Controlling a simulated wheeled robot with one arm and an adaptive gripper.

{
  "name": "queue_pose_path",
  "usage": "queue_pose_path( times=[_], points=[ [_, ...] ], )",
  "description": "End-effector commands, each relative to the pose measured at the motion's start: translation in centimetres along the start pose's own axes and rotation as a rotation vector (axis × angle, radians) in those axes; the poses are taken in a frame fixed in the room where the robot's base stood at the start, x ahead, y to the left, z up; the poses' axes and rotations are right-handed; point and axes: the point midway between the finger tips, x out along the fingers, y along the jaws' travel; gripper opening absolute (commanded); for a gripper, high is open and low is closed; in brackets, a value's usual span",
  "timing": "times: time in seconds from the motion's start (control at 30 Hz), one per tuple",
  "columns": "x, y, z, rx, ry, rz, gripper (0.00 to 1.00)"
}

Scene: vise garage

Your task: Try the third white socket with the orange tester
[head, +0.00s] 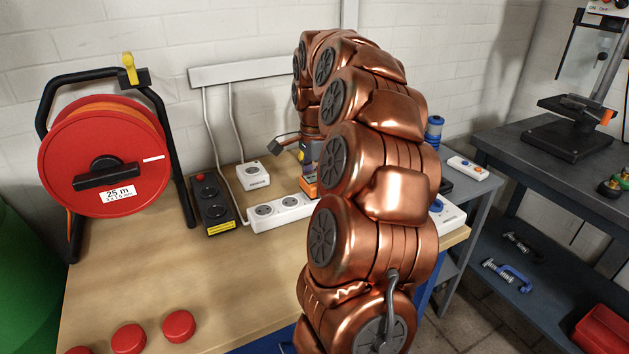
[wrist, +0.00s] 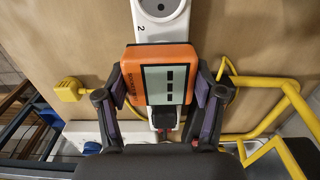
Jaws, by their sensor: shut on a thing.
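The orange tester (wrist: 150,53) is between the two fingers of my gripper (wrist: 161,84), which is shut on it. Its pale display faces the wrist camera and shows several dark marks. The tester lies over the white socket strip (wrist: 145,32), just past the round socket marked 2 (wrist: 161,5), and covers the strip there. Whether its pins are in a socket is hidden. In the head view, the tester (head: 308,188) is at the right part of the strip (head: 267,223), partly behind my arm. Two sockets show uncovered to its left.
A black box with a red button (head: 213,203) and a small white socket block (head: 253,175) stand beside the strip. A red cable reel (head: 105,150) is at the left.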

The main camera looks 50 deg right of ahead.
Motion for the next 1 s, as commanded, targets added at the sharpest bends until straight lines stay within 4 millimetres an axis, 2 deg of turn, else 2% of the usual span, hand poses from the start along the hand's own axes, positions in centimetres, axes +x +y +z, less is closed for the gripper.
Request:
queue_pose_path(
  times=[0.57,0.6,0.87,1.0],
  points=[
    [1.02,0.01,-0.01,0.0,0.0,0.0,0.04],
    [1.02,0.01,-0.01,0.0,0.0,0.0,0.69],
    [0.96,0.0,0.0,0.0,0.0,0.0,0.96],
    [0.96,0.0,0.0,0.0,0.0,0.0,0.97]
  ],
)
